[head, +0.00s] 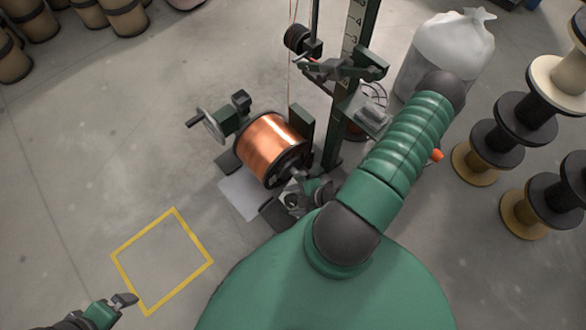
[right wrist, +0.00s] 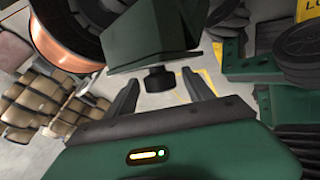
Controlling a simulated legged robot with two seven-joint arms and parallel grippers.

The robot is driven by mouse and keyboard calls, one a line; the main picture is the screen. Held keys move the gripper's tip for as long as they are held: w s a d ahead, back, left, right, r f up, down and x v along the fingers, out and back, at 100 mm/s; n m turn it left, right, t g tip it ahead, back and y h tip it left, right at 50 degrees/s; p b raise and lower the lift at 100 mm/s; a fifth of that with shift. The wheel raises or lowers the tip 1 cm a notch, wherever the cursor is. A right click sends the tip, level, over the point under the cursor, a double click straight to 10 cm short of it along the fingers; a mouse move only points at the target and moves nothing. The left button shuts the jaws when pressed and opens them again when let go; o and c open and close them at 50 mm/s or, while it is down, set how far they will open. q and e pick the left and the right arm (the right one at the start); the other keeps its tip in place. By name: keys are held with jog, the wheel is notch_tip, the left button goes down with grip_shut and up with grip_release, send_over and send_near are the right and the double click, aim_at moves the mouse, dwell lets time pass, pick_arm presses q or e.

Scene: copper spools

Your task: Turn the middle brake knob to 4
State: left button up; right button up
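A black round knob (right wrist: 159,80) on a dark green housing (right wrist: 152,35) shows in the right wrist view. My right gripper (right wrist: 161,88) is open; its two fingers stand on either side of the knob, with a gap on each side. No number on the knob is readable. In the head view my right gripper (head: 294,190) is low beside the copper spool (head: 272,150), partly hidden by my own arm. My left gripper (head: 124,299) is at the lower left, over bare floor; its opening is not clear. I cannot make out other brake knobs.
A green post (head: 352,90) with a number scale rises behind the spool. Black discs (right wrist: 290,40) lie right of the housing. Stacked spools (head: 525,120) and a white bag (head: 445,45) stand at right. A yellow square (head: 128,276) marks clear floor at left.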

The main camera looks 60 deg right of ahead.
jog(key=shift+s+r+p, duration=0.15)
jog(key=shift+r+p, duration=0.2)
jog(key=shift+r, duration=0.05)
jog(key=p+v, duration=0.9)
jog(key=v, duration=0.7)
jog(key=shift+s+p, duration=0.15)
jog(key=shift+p, duration=0.15)
jog(key=shift+f, duration=0.15)
